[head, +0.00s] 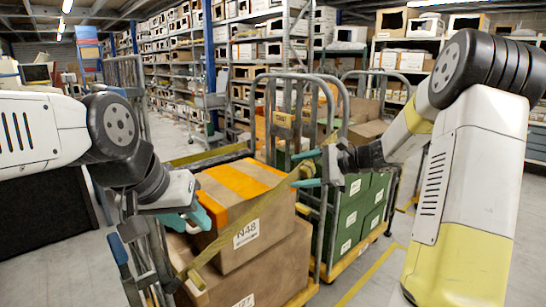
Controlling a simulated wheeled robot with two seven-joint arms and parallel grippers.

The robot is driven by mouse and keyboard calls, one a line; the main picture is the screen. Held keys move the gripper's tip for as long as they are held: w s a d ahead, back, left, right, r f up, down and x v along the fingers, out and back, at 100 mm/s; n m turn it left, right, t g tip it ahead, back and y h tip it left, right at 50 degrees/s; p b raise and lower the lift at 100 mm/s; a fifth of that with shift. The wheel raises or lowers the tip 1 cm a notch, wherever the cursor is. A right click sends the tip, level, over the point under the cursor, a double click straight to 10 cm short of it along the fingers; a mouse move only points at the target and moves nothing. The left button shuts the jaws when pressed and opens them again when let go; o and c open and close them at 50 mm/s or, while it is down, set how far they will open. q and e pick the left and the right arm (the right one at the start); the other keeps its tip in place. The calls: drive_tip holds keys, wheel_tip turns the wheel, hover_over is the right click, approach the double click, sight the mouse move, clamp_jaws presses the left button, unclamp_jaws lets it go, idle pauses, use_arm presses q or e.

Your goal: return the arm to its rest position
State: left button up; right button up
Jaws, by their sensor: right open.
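My right arm (470,170) comes in from the right, bent down at the elbow. Its gripper (306,169) has teal fingers spread apart, in front of the cart's grey upright. The end of a yellow strap (245,222) shows close to these fingers; I cannot tell whether they touch. My left arm (45,130) comes in from the left. Its gripper (192,216) is beside the brown boxes, partly hidden by its own wrist, so its opening is unclear.
A cart carries stacked brown boxes (250,245), the upper one labelled N48 with an orange top. Green boxes (352,215) stand on a second cart (358,262) behind. Loaded racks (265,60) fill the back. Open floor (185,125) shows at the back left.

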drive_tip(key=s+a+r+n+g+h, duration=0.1)
drive_tip(key=s+a+n, duration=0.1)
drive_tip(key=s, duration=0.3)
drive_tip(key=s+a+r+n+g+h, duration=0.1)
drive_tip(key=s+r+n, duration=0.1)
drive_tip(key=s, duration=0.2)
drive_tip(key=s+d+n+h, duration=0.2)
drive_tip(key=s+n, duration=0.1)
drive_tip(key=s, duration=0.4)
drive_tip(key=s+d+n+t+h, duration=0.1)
drive_tip(key=s+d+n+h, duration=0.2)
drive_tip(key=s, duration=0.4)
drive_tip(key=s+d+r+n+h, duration=0.1)
drive_tip(key=s+d+n+h, duration=0.1)
drive_tip(key=s, duration=0.5)
drive_tip(key=shift+s+d+n+t+h, duration=0.25)
drive_tip(key=shift+n+t+h, duration=0.25)
drive_tip(key=shift+n, duration=0.8)
